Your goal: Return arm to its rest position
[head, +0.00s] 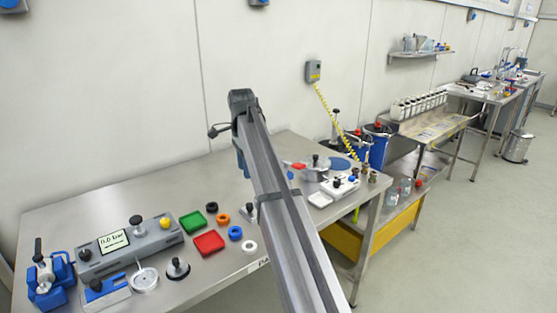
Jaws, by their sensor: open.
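My arm (280,205) rises from the bottom edge across the middle of the head view. It ends in a dark joint (243,100) in front of the back wall, above the steel table. A short dark cable or bracket sticks out to the left of this joint. I cannot make out my gripper or its fingertips; they may be hidden behind the arm. Nothing held can be seen.
The steel table (75,215) carries a grey device with a display (130,245), a blue vise (48,280), a green tray (193,222), a red tray (209,243), several rings and a white tray (340,188). Blue containers (376,146) stand right. Open floor lies further right.

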